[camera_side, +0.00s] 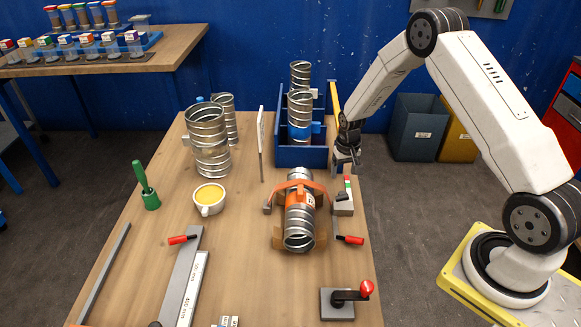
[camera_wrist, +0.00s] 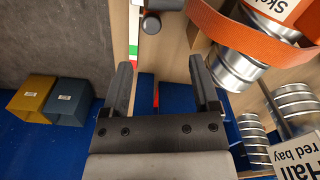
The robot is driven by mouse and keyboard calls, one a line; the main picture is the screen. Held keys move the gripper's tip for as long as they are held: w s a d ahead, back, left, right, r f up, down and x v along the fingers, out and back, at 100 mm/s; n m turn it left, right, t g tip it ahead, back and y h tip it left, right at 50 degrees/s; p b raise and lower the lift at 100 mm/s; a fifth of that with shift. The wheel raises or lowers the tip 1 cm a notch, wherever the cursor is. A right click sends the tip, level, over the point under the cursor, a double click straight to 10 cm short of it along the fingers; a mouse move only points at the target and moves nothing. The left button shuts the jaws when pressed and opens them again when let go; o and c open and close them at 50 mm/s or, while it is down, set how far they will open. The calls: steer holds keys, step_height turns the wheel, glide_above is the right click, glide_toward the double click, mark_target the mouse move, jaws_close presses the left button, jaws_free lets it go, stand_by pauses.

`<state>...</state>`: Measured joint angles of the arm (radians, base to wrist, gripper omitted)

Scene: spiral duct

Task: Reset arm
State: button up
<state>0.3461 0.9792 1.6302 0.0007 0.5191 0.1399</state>
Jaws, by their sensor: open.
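My gripper (camera_side: 346,158) is open and empty above the right edge of the wooden table (camera_side: 240,258), near the front right corner of the blue rack. In the wrist view its two fingers (camera_wrist: 163,90) are spread apart with nothing between them. To its left, a spiral duct piece (camera_side: 299,222) lies in a cradle with an orange strap (camera_side: 298,187) across it. The strapped duct also shows in the wrist view (camera_wrist: 236,69).
A blue rack (camera_side: 303,157) holding upright ducts stands at the back. Ducts (camera_side: 208,140), a white sign (camera_side: 261,140), a yellow-filled cup (camera_side: 209,198) and a green-handled tool (camera_side: 147,187) stand left. Bins (camera_side: 418,128) stand beyond.

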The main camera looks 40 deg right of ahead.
steer(key=s+a+r+n+t, duration=0.1)
steer(key=s+a+r+n, duration=0.15)
steer(key=a+r, duration=0.3)
steer(key=s+a+r+n, duration=0.1)
steer(key=s+a+r, duration=0.35)
steer(key=r, duration=0.25)
steer(key=s+a+r+n, duration=0.1)
steer(key=s+a+r, duration=0.1)
steer(key=s, duration=0.3)
steer(key=s+a+r+n+t, duration=0.1)
steer(key=s+a+r, duration=0.2)
steer(key=s+a, duration=0.1)
steer(key=shift+s+a+r, duration=0.15)
steer(key=shift+s, duration=0.4)
stand_by(0.4)
